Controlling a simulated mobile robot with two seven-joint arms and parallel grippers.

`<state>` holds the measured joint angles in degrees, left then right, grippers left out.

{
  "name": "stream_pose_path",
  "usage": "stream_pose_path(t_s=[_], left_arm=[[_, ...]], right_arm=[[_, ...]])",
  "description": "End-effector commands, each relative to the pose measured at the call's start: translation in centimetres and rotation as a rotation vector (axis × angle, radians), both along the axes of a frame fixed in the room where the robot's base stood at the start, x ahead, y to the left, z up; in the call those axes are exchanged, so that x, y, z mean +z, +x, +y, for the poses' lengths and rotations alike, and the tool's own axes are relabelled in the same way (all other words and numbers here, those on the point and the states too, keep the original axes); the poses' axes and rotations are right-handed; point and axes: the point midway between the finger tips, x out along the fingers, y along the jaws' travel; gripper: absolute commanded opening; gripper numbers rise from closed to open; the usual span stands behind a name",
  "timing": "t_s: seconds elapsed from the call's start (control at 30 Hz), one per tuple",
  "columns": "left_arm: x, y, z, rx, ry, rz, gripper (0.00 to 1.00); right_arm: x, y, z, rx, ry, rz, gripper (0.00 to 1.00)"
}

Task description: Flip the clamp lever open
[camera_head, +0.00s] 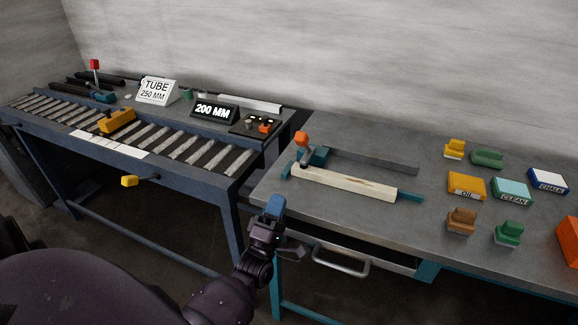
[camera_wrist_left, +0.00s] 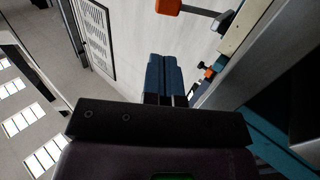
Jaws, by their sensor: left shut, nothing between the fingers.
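The clamp lever (camera_head: 302,139) has an orange grip and stands raised at the left end of a teal clamp fixture (camera_head: 318,155) on the right-hand bench. A pale wooden bar (camera_head: 345,184) lies along this fixture. In the left wrist view the lever's orange grip (camera_wrist_left: 168,6) shows at the top edge, on a grey rod beside the pale bar (camera_wrist_left: 240,30). My left gripper (camera_head: 275,205) is near the bench's front edge, in front of the lever and apart from it. Its blue fingers (camera_wrist_left: 162,75) are together and empty. My right gripper is out of view.
A drawer handle (camera_head: 341,263) juts out below the bench front. Orange, teal and white boxes (camera_head: 467,186) and several coloured blocks (camera_head: 461,220) stand at the right. A roller table (camera_head: 150,133) with a "200 MM" sign (camera_head: 214,112) stands at the left.

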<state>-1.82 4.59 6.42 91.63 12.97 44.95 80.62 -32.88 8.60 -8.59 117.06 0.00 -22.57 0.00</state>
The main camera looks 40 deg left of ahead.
Motion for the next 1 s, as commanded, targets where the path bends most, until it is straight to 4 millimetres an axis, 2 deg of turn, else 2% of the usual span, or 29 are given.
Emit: stream_pose_path(t_s=[0.17,0.7,1.0], left_arm=[[1.5,1.6,0.4,0.0,0.0,-0.005,0.0],[7.2,8.6,2.0,0.0,0.001,-0.004,0.0],[8.5,10.3,2.5,0.001,0.001,0.0,0.0]], right_arm=[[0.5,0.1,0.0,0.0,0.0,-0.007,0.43],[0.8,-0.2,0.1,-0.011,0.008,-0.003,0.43],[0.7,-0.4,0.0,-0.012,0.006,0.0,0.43]])
